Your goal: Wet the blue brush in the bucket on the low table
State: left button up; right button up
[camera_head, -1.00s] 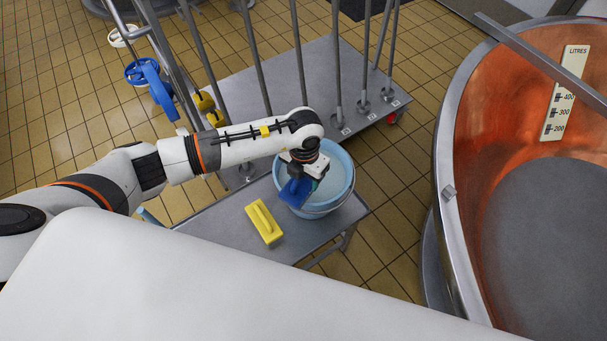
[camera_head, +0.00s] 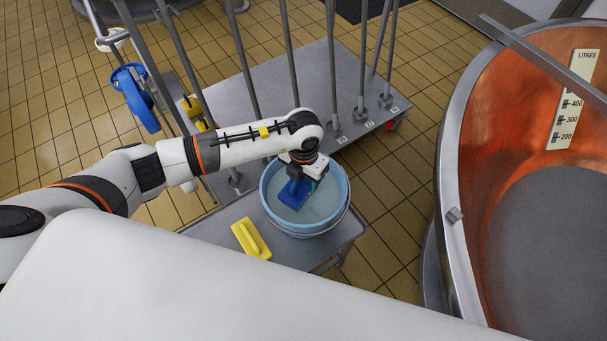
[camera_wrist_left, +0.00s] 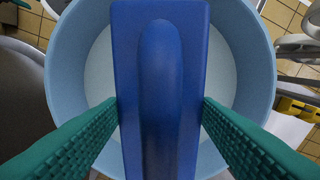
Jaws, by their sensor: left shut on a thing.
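The blue brush (camera_head: 293,194) is a flat blue block with a raised ridge-like handle. My left gripper (camera_head: 305,174) is shut on it, with green ribbed fingers on both sides of the handle in the left wrist view (camera_wrist_left: 160,112). The light blue bucket (camera_head: 305,230) stands on the low grey table (camera_head: 297,256). The brush is within the outline of the bucket's opening, left of its middle. The bucket's pale inside (camera_wrist_left: 228,75) shows around the brush in the wrist view. I cannot tell whether the brush touches water. My right gripper is out of view.
A yellow brush (camera_head: 250,238) lies on the low table left of the bucket. Behind stands a grey wheeled platform (camera_head: 290,88) with upright poles. A large copper vat (camera_head: 500,130) is at the right. Tiled floor (camera_head: 385,195) lies between bucket and vat.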

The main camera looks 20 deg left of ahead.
aim_at(301, 186)
pick_arm(q)
notch_tip(301, 186, down, 5)
jog(key=b, duration=0.4)
jog(key=shift+w+f, duration=0.1)
jog(key=shift+a+f, duration=0.1)
jog(key=shift+a, duration=0.15)
jog(key=r+p, duration=0.3)
jog(key=r, duration=0.1)
jog(key=r+p, duration=0.3)
jog(key=r, duration=0.1)
jog(key=r+p, duration=0.3)
jog(key=r, duration=0.1)
jog(key=shift+d+r+p, duration=0.1)
jog(key=shift+d+p, duration=0.15)
jog(key=shift+p, duration=0.05)
